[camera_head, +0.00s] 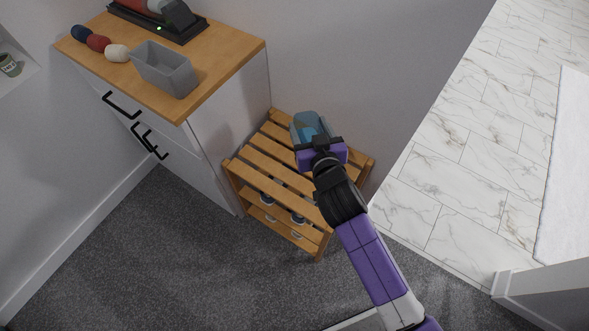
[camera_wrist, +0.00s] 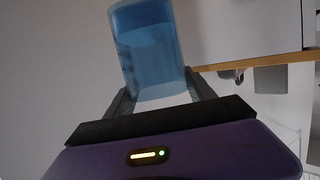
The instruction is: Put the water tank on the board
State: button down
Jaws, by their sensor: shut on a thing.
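The water tank (camera_head: 311,124) is a translucent container with blue in it. My gripper (camera_head: 320,143) is shut on it, over the back of the slatted wooden rack; whether the tank touches the slats cannot be told. In the wrist view the tank (camera_wrist: 149,45) sits between the two fingers of my gripper (camera_wrist: 160,88), slightly tilted, its lower end partly hidden. No separate board is clear to me. The flat wooden surfaces are the cabinet's wooden top (camera_head: 218,55) at upper left and the slatted rack (camera_head: 262,160).
On the cabinet top are a grey open bin (camera_head: 165,70), a black tray-like device (camera_head: 160,20) at the back and several small rolled items (camera_head: 98,43). Black handles (camera_head: 122,104) jut from the cabinet front. The wall is behind the rack. Carpet (camera_head: 150,240) in front is clear.

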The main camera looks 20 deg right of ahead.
jog(key=w+r+b, duration=0.2)
jog(key=w+b, duration=0.2)
jog(key=w, duration=0.2)
jog(key=shift+w+a+f+b, duration=0.1)
jog(key=shift+f+b, duration=2.55)
jog(key=shift+f, duration=7.3)
jog(key=shift+f, duration=0.2)
jog(key=shift+c, duration=1.6)
grip_release()
jog(key=shift+r, duration=0.2)
jog(key=v, duration=1.2)
jog(key=shift+a, duration=0.2)
